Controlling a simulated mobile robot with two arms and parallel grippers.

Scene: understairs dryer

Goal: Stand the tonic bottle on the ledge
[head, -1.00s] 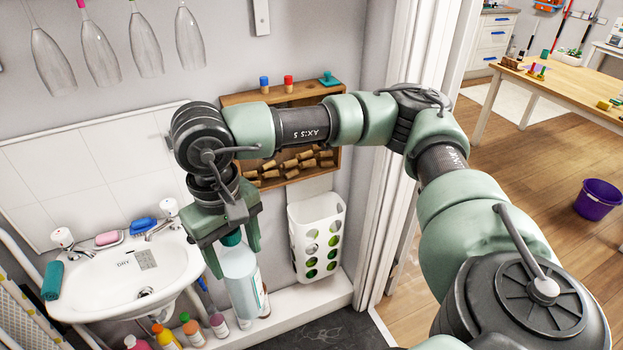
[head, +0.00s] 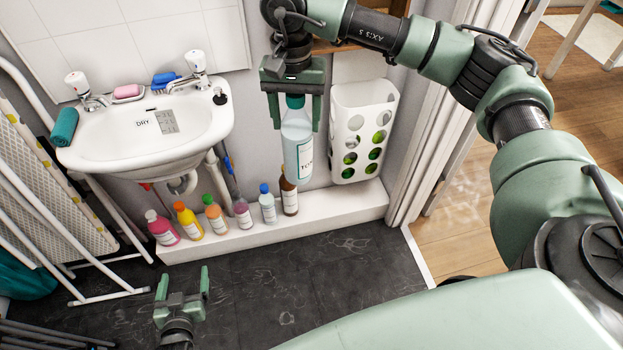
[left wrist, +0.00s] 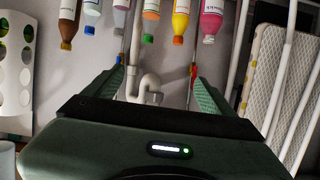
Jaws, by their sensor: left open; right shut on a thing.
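The tonic bottle (head: 297,145) is clear with a teal cap and a white label that begins "TO". My right gripper (head: 294,112) is shut on it near the cap and holds it upright. The bottle hangs in front of the wall, between the brown bottle and the white holder. The white ledge (head: 340,203) runs low along the wall, with its right part bare. Whether the bottle's base touches the ledge I cannot tell, but it appears above it. My left gripper (head: 183,284) is open and empty over the dark floor; its fingers also show in the left wrist view (left wrist: 160,88).
Several bottles stand on the ledge, from a pink one (head: 162,228) to a brown one (head: 289,192). A white perforated holder (head: 362,130) hangs on the wall at right. The sink (head: 150,135) is at left, beside a folded rack (head: 50,215).

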